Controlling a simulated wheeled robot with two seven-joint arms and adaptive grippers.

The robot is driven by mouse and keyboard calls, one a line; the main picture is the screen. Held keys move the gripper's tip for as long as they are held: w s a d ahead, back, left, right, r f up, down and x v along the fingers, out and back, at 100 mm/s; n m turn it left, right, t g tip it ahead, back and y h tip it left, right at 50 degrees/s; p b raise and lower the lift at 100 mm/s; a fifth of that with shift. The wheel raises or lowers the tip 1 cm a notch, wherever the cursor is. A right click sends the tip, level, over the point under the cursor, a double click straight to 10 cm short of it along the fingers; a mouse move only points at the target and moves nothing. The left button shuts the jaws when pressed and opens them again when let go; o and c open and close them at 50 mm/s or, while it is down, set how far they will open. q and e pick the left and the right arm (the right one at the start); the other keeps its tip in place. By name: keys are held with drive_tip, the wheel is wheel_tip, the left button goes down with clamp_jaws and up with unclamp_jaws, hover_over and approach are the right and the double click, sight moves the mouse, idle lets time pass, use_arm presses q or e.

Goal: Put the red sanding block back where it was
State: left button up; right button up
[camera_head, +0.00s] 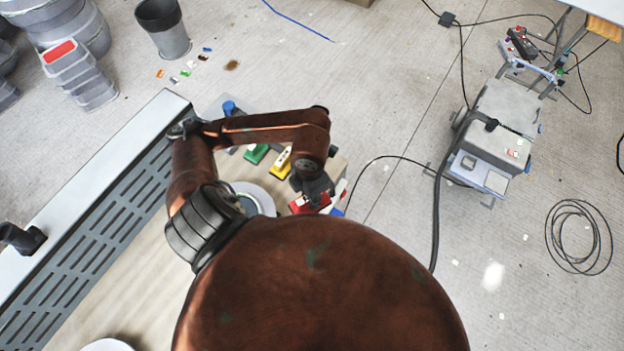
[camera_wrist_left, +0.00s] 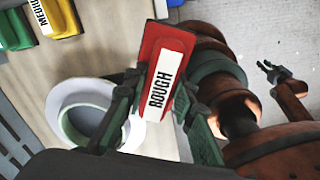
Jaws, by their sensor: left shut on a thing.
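My left gripper (camera_head: 316,188) is shut on the red sanding block (camera_head: 309,204) near the table's right edge. In the left wrist view the red block (camera_wrist_left: 152,100), with a white "ROUGH" label, sits between the two fingers of the gripper (camera_wrist_left: 160,92). A yellow block (camera_head: 281,163) and a green block (camera_head: 257,153) lie on the table, left of the gripper. The yellow block (camera_wrist_left: 62,15) and green block (camera_wrist_left: 16,32) also show in the left wrist view. My right gripper (camera_wrist_left: 270,70) is small at the right of that view; its opening is unclear.
A white round container (camera_head: 262,197) stands on the table left of the held block. A slotted grey grille (camera_head: 95,235) runs along the table's left side. A wheeled machine (camera_head: 497,125) and cables are on the floor to the right. My body hides much of the table.

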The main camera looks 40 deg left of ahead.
use_arm(q)
drive_tip(key=shift+a+n, duration=0.1)
drive_tip(key=shift+n, duration=0.2)
drive_tip(key=w+a+f+p, duration=0.1)
drive_tip(key=w+a+f, duration=0.1)
drive_tip(key=w+f, duration=0.1)
drive_tip(key=w+a+f+p, duration=0.2)
drive_tip(key=w+a+f, duration=0.1)
drive_tip(key=w+f, duration=0.1)
drive_tip(key=w+a+f+p, duration=0.1)
drive_tip(key=w+a+f, duration=0.2)
drive_tip(key=w+f, duration=0.1)
drive_tip(key=shift+f, duration=0.5)
drive_tip(key=shift+w+f, duration=0.1)
drive_tip(key=shift+f, duration=0.4)
drive_tip(key=shift+f, duration=0.1)
drive_tip(key=o, duration=1.1)
drive_tip(key=shift+o, duration=0.2)
